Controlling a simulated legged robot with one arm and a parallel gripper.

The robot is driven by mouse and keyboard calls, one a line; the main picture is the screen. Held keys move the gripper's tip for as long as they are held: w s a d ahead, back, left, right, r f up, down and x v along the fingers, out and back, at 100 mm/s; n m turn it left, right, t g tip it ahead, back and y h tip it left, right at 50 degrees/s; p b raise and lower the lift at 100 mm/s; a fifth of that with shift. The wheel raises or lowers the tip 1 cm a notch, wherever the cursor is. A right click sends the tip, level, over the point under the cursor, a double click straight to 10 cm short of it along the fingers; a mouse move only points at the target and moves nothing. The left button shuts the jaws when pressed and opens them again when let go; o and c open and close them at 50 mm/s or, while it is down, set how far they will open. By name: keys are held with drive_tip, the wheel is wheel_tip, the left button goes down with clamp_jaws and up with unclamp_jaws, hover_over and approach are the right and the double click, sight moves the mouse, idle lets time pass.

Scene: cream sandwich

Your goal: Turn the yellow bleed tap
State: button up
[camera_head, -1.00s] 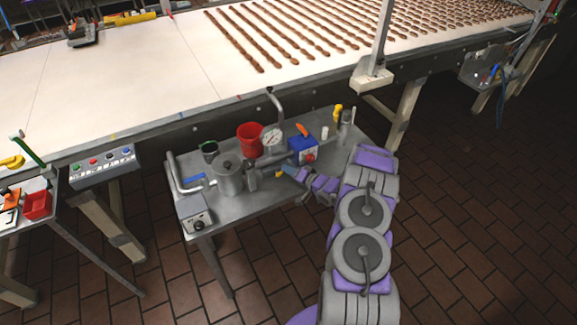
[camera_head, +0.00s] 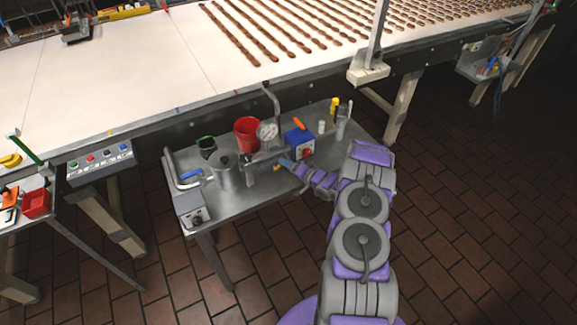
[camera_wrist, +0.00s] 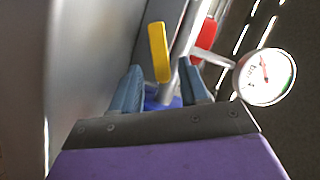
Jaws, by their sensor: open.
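The yellow bleed tap (camera_wrist: 158,52) is a flat yellow lever in the wrist view, standing just ahead of and between my two blue-grey fingertips. In the head view a small bit of yellow (camera_head: 276,167) shows beside the fingertips, mostly hidden. My gripper (camera_wrist: 162,72) is open, with one finger to each side of the lever's lower end. I cannot tell whether either finger touches it. In the head view my gripper (camera_head: 286,163) is low over the metal table, by the pipework right of the steel pot.
A round pressure gauge (camera_wrist: 265,77) stands close on the right in the wrist view. The metal table (camera_head: 226,204) also holds a steel pot (camera_head: 226,172), a red bucket (camera_head: 247,134) and a blue box (camera_head: 299,142) with an orange lever. A long conveyor (camera_head: 130,92) runs behind.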

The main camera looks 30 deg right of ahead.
drive_tip(key=p+v, duration=0.2)
drive_tip(key=v, duration=1.5)
drive_tip(key=shift+s, duration=0.2)
drive_tip(key=shift+d+f, duration=0.1)
